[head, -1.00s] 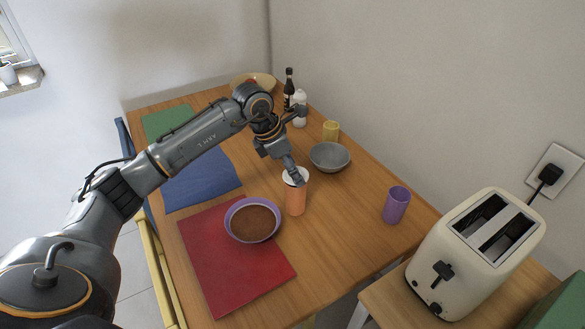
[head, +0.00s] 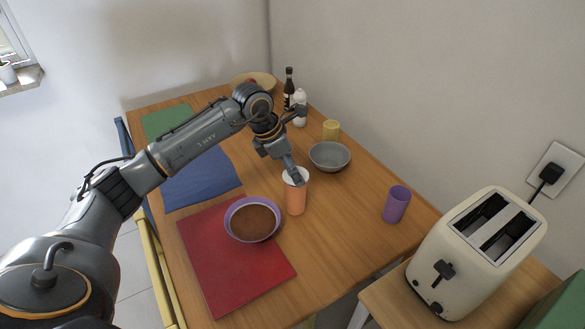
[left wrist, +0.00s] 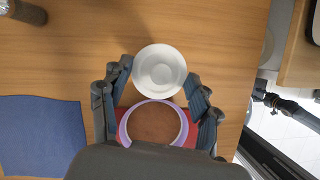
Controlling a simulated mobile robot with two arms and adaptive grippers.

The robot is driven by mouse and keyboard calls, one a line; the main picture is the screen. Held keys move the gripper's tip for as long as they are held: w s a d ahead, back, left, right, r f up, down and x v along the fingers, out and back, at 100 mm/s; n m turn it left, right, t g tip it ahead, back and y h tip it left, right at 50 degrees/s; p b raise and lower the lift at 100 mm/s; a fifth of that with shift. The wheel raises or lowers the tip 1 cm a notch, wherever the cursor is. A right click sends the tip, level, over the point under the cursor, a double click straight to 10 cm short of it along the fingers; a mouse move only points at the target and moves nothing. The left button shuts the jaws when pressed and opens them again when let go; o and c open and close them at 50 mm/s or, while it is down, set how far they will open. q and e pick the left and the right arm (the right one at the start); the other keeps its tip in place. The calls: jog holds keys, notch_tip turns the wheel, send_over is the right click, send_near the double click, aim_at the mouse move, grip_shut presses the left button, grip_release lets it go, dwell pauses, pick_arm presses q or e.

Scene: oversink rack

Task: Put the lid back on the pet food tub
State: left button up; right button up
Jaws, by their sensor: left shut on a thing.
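The pet food tub (head: 296,202) is an orange cylinder standing upright on the wooden table. A round white lid (left wrist: 160,70) is at its top; it also shows in the head view (head: 288,177), partly behind my fingers. My left gripper (head: 296,181) points down over the tub, its fingers shut on the lid from both sides. In the left wrist view, the lid hides the tub, so I cannot tell whether it is fully seated. My right gripper (left wrist: 264,97) seems to show small and dark at the right of the left wrist view, away from the table.
A purple bowl of brown food (head: 253,222) sits on a red mat (head: 205,255) beside the tub. A grey bowl (head: 330,157) is close behind it. A purple cup (head: 396,205) stands to the right, and a toaster (head: 470,260) at front right. The table between tub and cup is bare.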

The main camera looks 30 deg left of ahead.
dwell(0.4)
pick_arm(q)
jog(key=o, duration=0.9)
jog(key=shift+c, duration=0.2)
jog(key=shift+o, duration=1.3)
jog(key=shift+r+p, duration=0.35)
jog(key=shift+r, duration=0.15)
jog(key=shift+r+p, duration=1.85)
jog(key=shift+r, duration=1.15)
